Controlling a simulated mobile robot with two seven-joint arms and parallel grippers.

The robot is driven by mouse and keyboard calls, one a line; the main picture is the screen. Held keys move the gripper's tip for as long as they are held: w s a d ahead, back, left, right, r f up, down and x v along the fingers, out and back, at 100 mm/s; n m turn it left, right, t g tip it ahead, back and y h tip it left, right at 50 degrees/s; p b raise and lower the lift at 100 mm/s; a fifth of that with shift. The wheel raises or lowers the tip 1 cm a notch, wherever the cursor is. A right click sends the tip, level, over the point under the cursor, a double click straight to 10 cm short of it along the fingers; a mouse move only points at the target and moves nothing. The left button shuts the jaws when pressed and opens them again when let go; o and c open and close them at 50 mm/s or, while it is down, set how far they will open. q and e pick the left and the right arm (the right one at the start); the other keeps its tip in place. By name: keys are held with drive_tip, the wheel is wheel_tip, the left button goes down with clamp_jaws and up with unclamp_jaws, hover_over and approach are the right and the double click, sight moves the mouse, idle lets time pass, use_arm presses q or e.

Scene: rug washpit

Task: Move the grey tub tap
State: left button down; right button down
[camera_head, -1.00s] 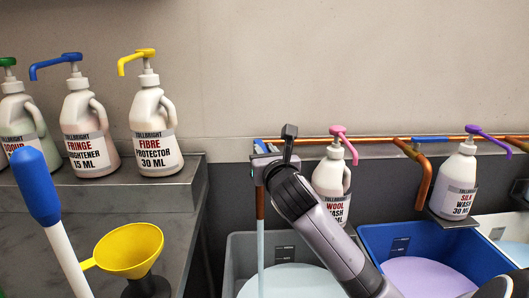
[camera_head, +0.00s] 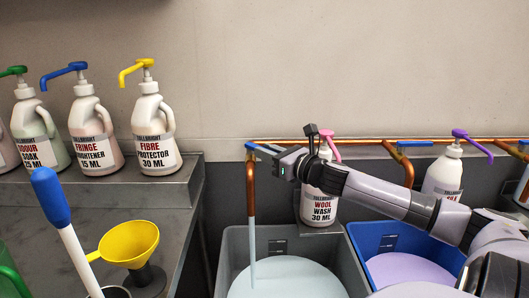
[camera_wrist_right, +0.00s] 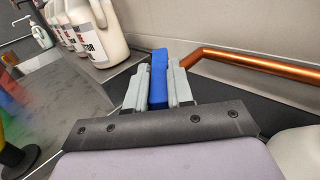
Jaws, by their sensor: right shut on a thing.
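The grey tub's tap (camera_head: 251,190) is a copper spout bending down over the grey tub (camera_head: 230,262), with a blue lever on top. A pale stream (camera_head: 252,245) runs from the spout into pale liquid in the tub. My right gripper (camera_head: 262,149) reaches in from the right and is shut on the blue lever (camera_wrist_right: 158,78), which shows between its two grey fingers in the wrist view. Part of the lever is hidden by the fingers. My left gripper is not in view.
A Wool Wash bottle (camera_head: 320,205) stands just behind my right arm. A blue tub (camera_head: 358,238) with lilac liquid is to the right, below another tap (camera_head: 407,165). Several pump bottles, a yellow funnel (camera_head: 130,240) and a blue-topped stick (camera_head: 50,196) are at left.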

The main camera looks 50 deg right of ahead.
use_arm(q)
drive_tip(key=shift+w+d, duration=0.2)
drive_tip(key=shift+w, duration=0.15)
use_arm(e)
drive_tip(key=shift+d+n+y, duration=0.5)
drive_tip(key=shift+n+y, duration=0.3)
drive_tip(key=shift+y, duration=0.4)
drive_tip(key=c, duration=1)
unclamp_jaws()
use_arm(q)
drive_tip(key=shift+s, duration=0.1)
use_arm(e)
drive_tip(key=shift+r, duration=0.1)
